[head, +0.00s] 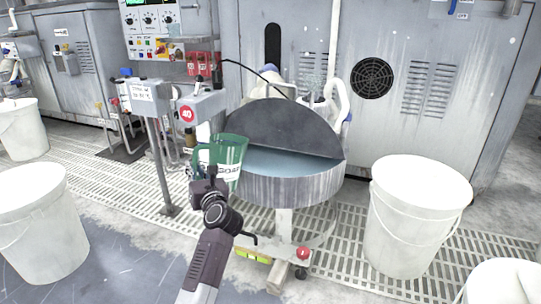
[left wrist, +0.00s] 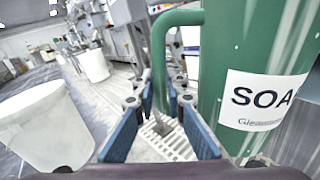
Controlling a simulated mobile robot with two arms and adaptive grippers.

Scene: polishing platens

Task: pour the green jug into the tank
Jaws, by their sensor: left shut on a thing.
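The green jug (head: 232,152) is at the left side of the tank in the head view, roughly upright, with a white label. In the left wrist view the jug (left wrist: 235,45) fills the right side, its label reading "SOA". My left gripper (head: 207,185) is shut on the jug's handle; its blue-padded fingers (left wrist: 163,105) flank the handle in the wrist view. The round grey tank (head: 290,191) has bluish liquid inside and a dark half lid raised at the back. The jug overlaps the tank's left rim; I cannot tell the gap. My right gripper is not in view.
White buckets stand at the right (head: 408,225) and left (head: 38,225). A grey post with control boxes (head: 200,105) stands left of the tank. A large grey cabinet (head: 410,60) is behind. Floor grating (head: 345,265) surrounds the tank's stand.

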